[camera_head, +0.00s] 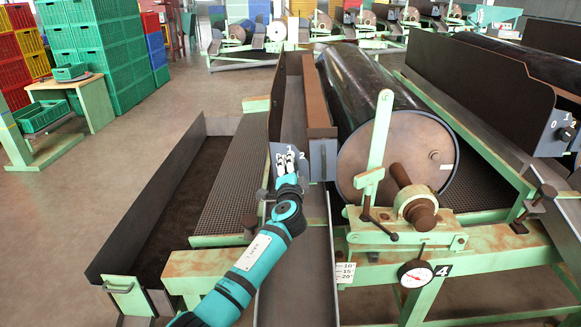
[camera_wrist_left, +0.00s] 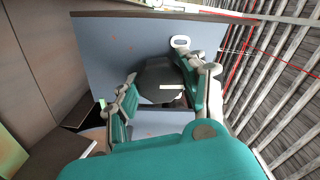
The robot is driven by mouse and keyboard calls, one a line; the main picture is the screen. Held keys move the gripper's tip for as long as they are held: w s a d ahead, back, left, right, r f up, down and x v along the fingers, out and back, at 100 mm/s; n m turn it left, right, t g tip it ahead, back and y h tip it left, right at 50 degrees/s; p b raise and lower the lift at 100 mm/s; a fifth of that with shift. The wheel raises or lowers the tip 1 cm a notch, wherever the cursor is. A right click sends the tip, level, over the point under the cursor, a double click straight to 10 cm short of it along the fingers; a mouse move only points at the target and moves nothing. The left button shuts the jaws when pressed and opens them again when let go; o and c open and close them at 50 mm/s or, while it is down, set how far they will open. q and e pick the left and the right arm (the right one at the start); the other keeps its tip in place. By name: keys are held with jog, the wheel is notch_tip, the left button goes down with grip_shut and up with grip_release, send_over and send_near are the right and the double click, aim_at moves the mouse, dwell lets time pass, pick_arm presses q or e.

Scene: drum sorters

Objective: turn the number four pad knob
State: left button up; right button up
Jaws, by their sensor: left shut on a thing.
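In the left wrist view, my left gripper (camera_wrist_left: 160,92) has a finger on each side of a round dark knob (camera_wrist_left: 156,76) with a pale pointer mark. The knob stands out from a blue-grey panel (camera_wrist_left: 120,45). The gripper is shut on the knob. In the head view the gripper hides most or all of the knob. My right gripper is in neither view.
A large drum (camera_head: 400,150) on a green frame is right of my left arm, with a dial gauge (camera_head: 414,273) and number 4 sign (camera_head: 442,270) below. A long trough (camera_head: 190,165) is on the left. Another machine's knob (camera_head: 567,133) is at far right. Open floor lies left.

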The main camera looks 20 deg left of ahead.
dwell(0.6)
pick_arm(q)
jog(key=o, duration=1.2)
jog(key=shift+c, duration=0.2)
jog(key=shift+s, duration=0.1)
jog(key=v, duration=1.2)
